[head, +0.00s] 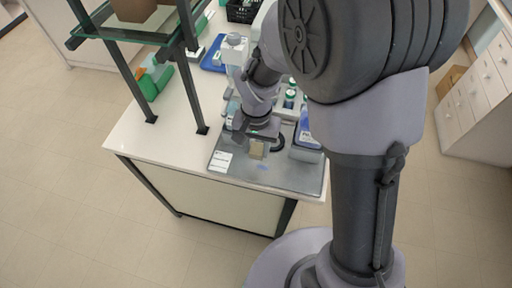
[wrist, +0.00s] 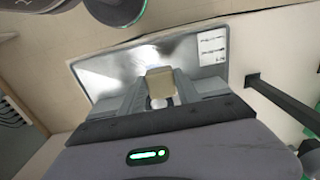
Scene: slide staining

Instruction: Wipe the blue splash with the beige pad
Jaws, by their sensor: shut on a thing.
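The beige pad (head: 257,149) is held between the fingers of my gripper (head: 259,138), over the grey tray (head: 300,178). It also shows in the wrist view (wrist: 160,82), with a finger of my gripper (wrist: 160,92) on each side of it. The blue splash (head: 262,168) is a faint blue patch on the tray, a little nearer the front edge than the pad. The pad looks apart from the splash in the head view; whether it touches the tray I cannot tell.
A white label (head: 220,161) lies at the tray's left corner. A blue bottle (head: 306,127) and several green-capped vials (head: 290,96) stand to the right and behind. A shelf post (head: 190,70) rises left of my arm. The white bench top (head: 150,135) is clear at left.

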